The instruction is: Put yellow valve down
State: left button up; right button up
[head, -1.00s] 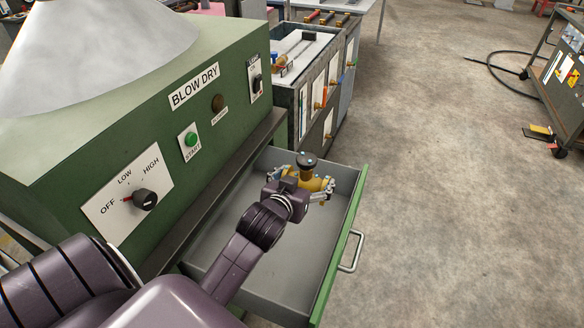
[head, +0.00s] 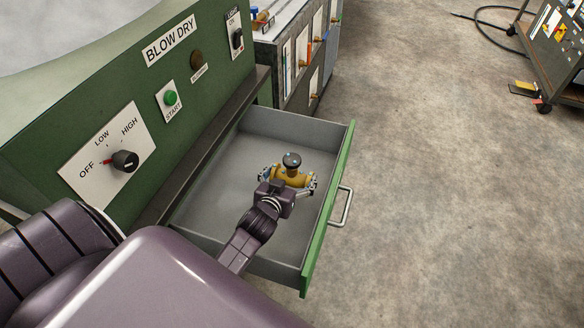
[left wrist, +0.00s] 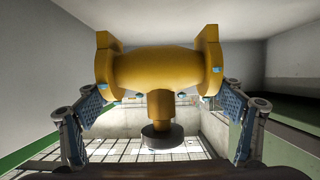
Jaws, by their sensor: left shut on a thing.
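The yellow valve (head: 290,178) has a dark round knob on top and is inside the open drawer (head: 240,214) in the head view. My left gripper (head: 289,183) is shut on it, one finger at each end. In the left wrist view the valve (left wrist: 158,68) fills the upper middle, with a flange at each side and its dark knob below. The left gripper's fingers (left wrist: 160,115) sit at both flanges. I cannot tell whether the valve touches the drawer floor. My right gripper is not in view.
The drawer belongs to a green machine (head: 150,100) with a switch panel and dial. Its green front (head: 327,205) carries a metal handle (head: 341,207). The drawer floor around the valve is bare. A grey cabinet (head: 300,60) stands behind. Open concrete floor lies to the right.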

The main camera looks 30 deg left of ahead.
aim_at(290, 181)
pick_arm(q)
jog(key=shift+w+f, duration=0.15)
jog(key=shift+f, duration=0.2)
jog(key=shift+f+b, duration=0.4)
jog(key=shift+f, duration=0.25)
jog(key=o, duration=2)
jog(key=shift+f, duration=0.2)
jog(key=shift+s, duration=0.2)
jog(key=shift+r, duration=0.3)
jog(key=shift+r+p+v, duration=0.1)
jog(key=shift+p+v, duration=0.1)
jog(key=shift+v, duration=1.75)
jog(key=shift+r+p+v, duration=0.15)
jog(key=shift+p+v, duration=0.05)
jog(key=shift+v, duration=1.7)
jog(key=shift+w, duration=0.1)
